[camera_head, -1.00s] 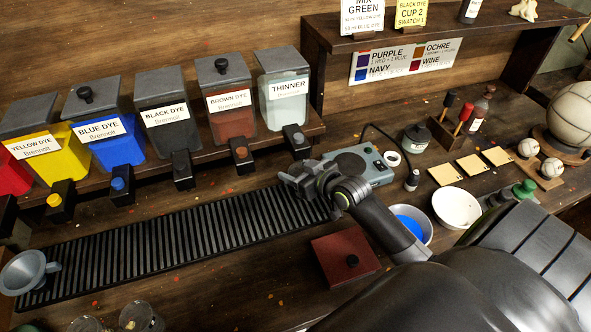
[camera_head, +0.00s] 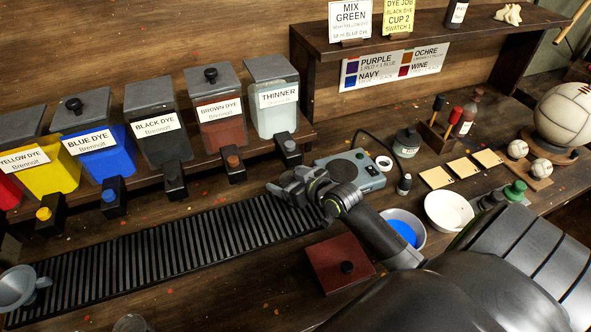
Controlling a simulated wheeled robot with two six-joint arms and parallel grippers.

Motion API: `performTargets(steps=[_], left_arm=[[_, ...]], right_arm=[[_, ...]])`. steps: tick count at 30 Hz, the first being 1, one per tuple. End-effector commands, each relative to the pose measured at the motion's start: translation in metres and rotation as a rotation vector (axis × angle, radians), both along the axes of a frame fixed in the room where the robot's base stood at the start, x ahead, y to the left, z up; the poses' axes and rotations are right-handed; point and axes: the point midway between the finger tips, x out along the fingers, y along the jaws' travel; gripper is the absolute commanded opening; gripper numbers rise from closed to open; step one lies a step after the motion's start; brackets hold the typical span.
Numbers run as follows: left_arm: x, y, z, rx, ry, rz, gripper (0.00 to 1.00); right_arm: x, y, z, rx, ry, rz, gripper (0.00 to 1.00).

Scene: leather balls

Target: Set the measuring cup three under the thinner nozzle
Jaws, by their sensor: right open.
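The thinner dispenser (camera_head: 274,105) is a pale, clear tank with a grey lid at the right end of the dye row. Its black nozzle block (camera_head: 286,148) has a grey button. The slotted drip tray (camera_head: 165,255) runs in front of the dispensers. My right gripper (camera_head: 280,189) is open over the tray's right end, in front of the thinner nozzle; I see no cup in it. A grey cup with a handle (camera_head: 18,287) stands at the tray's left end. A clear glass rim (camera_head: 132,323) shows at the bottom edge. No number is readable on either. My left gripper is out of view.
A grey device (camera_head: 350,171) with a cable sits right of my gripper. A dark red lidded box (camera_head: 338,262), a bowl with blue liquid (camera_head: 403,228) and a white bowl (camera_head: 449,210) stand near my right arm. The tray's middle is clear.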

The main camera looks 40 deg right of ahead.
Motion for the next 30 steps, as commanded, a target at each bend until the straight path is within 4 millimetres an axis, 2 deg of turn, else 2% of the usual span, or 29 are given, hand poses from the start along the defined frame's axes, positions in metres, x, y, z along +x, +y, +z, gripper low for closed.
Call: performTargets(steps=[5, 18, 24, 30], left_arm=[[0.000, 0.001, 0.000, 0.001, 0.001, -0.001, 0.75], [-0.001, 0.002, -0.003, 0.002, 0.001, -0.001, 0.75], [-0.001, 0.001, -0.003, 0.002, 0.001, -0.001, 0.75], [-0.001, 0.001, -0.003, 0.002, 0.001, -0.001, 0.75]], right_arm=[[-0.015, -0.004, 0.007, -0.005, 0.000, 0.000, 0.77], [-0.091, -0.015, 0.039, -0.006, 0.002, 0.001, 0.77], [-0.107, -0.017, 0.046, -0.002, 0.001, 0.001, 0.77], [-0.110, -0.017, 0.048, -0.001, 0.000, 0.000, 0.77]])
